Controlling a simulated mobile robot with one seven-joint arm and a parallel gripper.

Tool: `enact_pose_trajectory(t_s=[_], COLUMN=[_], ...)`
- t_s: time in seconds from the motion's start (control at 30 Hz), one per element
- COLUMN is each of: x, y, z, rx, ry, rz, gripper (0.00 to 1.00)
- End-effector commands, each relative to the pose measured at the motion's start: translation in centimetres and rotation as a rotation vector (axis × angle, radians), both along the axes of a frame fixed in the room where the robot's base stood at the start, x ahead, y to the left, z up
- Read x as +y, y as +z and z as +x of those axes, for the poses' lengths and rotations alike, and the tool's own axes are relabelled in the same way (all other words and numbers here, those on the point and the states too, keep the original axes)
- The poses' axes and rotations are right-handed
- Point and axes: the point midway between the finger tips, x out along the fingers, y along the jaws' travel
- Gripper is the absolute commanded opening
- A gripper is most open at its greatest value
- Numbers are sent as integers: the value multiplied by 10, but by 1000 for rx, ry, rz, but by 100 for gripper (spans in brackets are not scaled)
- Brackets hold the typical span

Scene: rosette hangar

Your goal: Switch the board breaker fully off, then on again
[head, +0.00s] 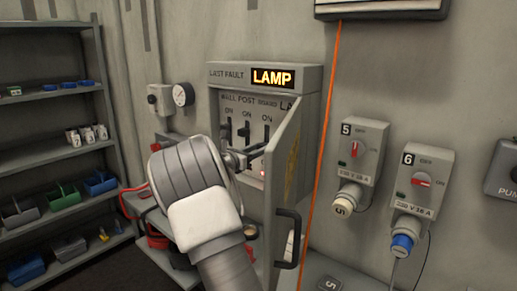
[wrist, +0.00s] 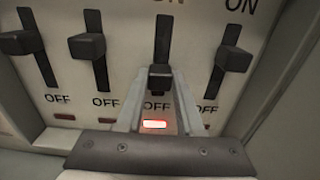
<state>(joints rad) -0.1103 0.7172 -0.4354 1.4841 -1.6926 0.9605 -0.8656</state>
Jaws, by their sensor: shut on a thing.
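The breaker panel (head: 228,104) is an open grey wall box with a row of levers under labels WALL, POST, BOARD and a partly hidden LA. In the wrist view my gripper (wrist: 160,84) is shut on the third lever from the left, the board breaker (wrist: 161,73). This lever sits at the low end of its slot, just above its OFF label. A red light (wrist: 154,124) is lit below it. The other levers (wrist: 87,46) stand higher in their slots, and their lights are dark. In the head view my gripper (head: 240,159) reaches into the box and hides much of the board lever.
The box's door (head: 283,185) stands open close to the right of my arm, with a dark handle (head: 288,238). A display (head: 272,77) above reads LAMP. An orange cable (head: 323,140) and sockets 5 (head: 357,165) and 6 (head: 421,180) are to the right. Shelves (head: 50,95) stand left.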

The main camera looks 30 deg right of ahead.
Motion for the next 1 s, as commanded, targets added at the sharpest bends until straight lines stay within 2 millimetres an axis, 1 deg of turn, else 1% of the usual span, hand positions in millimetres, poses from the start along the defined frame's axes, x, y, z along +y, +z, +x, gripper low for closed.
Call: enact_pose_trajectory(t_s=[0.03, 0.33, 0.37, 0.5, 0.53, 0.83, 0.93, 1.0], x=[1, 1, 1, 0, 0, 1, 9, 19], y=[-12, -14, -14, -13, -13, -11, -12, -11], z=[0, 0, -1, -1, -1, -1, -2, -5], rx=[6, 6, 7, 6, 6, 3, 3, 2], ry=[0, -1, -1, -1, -1, 0, 2, 3], rz=[1, 6, 6, 5, 4, 3, 3, 3], gripper=[0, 0, 40, 65, 68, 68, 68, 68])
